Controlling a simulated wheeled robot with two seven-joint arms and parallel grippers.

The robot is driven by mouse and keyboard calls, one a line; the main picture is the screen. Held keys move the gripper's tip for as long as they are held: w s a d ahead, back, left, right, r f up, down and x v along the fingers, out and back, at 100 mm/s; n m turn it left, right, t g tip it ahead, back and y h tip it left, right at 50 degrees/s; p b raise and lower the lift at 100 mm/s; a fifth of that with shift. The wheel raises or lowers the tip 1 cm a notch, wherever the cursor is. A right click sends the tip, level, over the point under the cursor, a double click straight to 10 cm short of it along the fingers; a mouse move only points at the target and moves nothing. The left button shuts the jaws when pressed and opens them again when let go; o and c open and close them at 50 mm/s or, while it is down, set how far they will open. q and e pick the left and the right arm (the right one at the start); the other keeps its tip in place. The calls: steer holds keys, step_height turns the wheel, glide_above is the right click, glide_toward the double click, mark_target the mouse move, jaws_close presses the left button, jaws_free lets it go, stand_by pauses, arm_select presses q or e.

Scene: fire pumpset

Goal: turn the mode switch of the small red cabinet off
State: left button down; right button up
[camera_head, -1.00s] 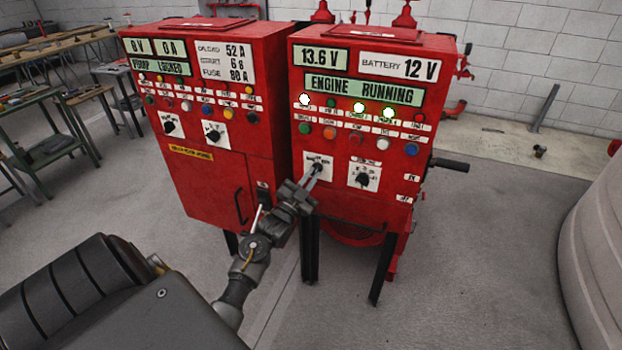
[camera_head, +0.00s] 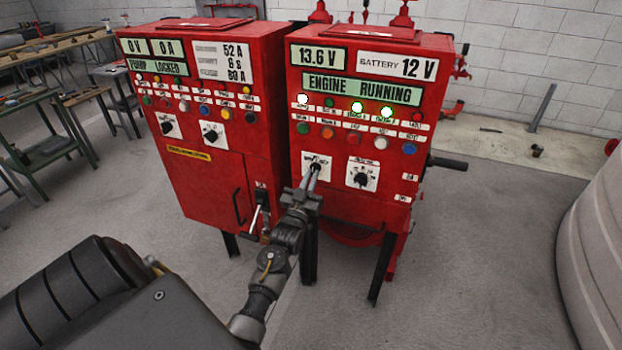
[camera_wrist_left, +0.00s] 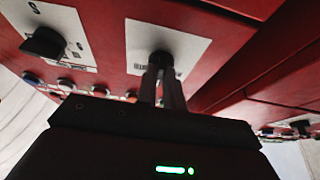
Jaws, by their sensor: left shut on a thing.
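The small red cabinet (camera_head: 345,218) with the "ENGINE RUNNING" display stands right of the other cabinet. Its mode switch (camera_head: 316,163) is a dark knob on a white plate, left of a second black knob (camera_head: 362,179). My left gripper (camera_head: 315,171) reaches up to the mode switch from below, shut on its knob. In the left wrist view both fingers (camera_wrist_left: 162,76) meet at the mode switch knob (camera_wrist_left: 160,58) on its white plate. The fingers partly hide the knob, so its exact angle cannot be read. My right gripper is not in view.
A larger red cabinet (camera_head: 205,185) stands close on the left, with a lever (camera_head: 258,212) near my arm. A black handle (camera_head: 449,163) juts from the small cabinet's right side. A pale rounded tank (camera_head: 595,245) is at far right. Open floor lies between.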

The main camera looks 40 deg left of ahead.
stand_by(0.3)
arm_select(q)
steer(key=c, duration=1.5)
jaws_free()
steer(key=shift+f, duration=0.1)
steer(key=shift+b+v, duration=1.65)
steer(key=shift+v, duration=3.7)
